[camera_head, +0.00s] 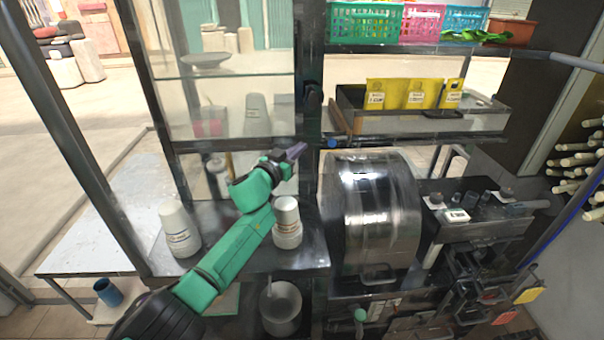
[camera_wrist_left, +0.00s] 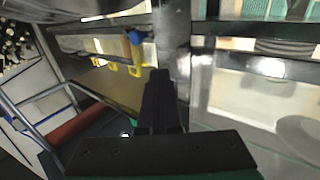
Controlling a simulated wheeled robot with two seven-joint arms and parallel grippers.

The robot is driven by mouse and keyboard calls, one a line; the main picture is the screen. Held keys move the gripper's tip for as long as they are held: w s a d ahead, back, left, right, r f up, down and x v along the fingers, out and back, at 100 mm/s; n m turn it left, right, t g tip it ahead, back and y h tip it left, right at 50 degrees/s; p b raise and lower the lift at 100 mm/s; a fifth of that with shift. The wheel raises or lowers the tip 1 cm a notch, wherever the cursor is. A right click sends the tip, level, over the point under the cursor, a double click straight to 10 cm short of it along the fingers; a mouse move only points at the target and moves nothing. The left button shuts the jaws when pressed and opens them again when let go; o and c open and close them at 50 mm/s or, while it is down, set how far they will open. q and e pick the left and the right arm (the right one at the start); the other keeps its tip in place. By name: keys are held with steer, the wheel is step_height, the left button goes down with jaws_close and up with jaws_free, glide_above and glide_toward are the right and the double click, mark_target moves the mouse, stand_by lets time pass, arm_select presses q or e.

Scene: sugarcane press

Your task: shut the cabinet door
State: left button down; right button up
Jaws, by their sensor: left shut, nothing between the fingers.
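The cabinet door looks like a glass panel (camera_head: 225,110) in a dark metal frame, left of centre in the head view; glass also fills the right of the left wrist view (camera_wrist_left: 245,95). A dark knob or latch (camera_head: 313,97) sits on the upright at its right edge. I cannot tell how far the door stands from its frame. My left gripper (camera_head: 298,150) is shut and empty, close to the lower part of that upright. In the left wrist view the shut fingers (camera_wrist_left: 161,85) point at a metal upright (camera_wrist_left: 172,40); contact is unclear. My right gripper is not in view.
White bottles (camera_head: 178,228) (camera_head: 287,222) stand on the counter on either side of my left arm. A shiny metal drum cover (camera_head: 370,215) is to the right. Above it is a tray with yellow cards (camera_head: 412,95) and coloured baskets (camera_head: 365,25). Sugarcane sticks (camera_head: 580,160) are at far right.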

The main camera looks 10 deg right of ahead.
arm_select(q)
steer(key=s+p, duration=0.2)
steer(key=s, duration=0.8)
steer(key=s+a+f+n+g+y, duration=0.1)
steer(key=s+a+f+n+y, duration=0.3)
steer(key=a+f, duration=0.4)
steer(key=s+a+f+n+g+y, duration=0.1)
steer(key=s+a+f+n+y, duration=0.35)
steer(key=a, duration=0.55)
steer(key=s+a+f+m+g+y, duration=0.1)
steer(key=s+a+f+g, duration=0.35)
steer(key=s+a, duration=0.5)
steer(key=s+a+f+m+g+y, duration=0.2)
steer(key=s+a+f+g, duration=0.3)
steer(key=s, duration=0.8)
step_height(320, 180, down, 28)
steer(key=s+b, duration=0.2)
steer(key=b, duration=0.3)
steer(key=s+a+f+g+b, duration=0.1)
steer(key=s+a+f+b, duration=0.2)
steer(key=s+f, duration=1.4)
steer(key=shift+a+f, duration=0.15)
steer(key=shift+f, duration=0.35)
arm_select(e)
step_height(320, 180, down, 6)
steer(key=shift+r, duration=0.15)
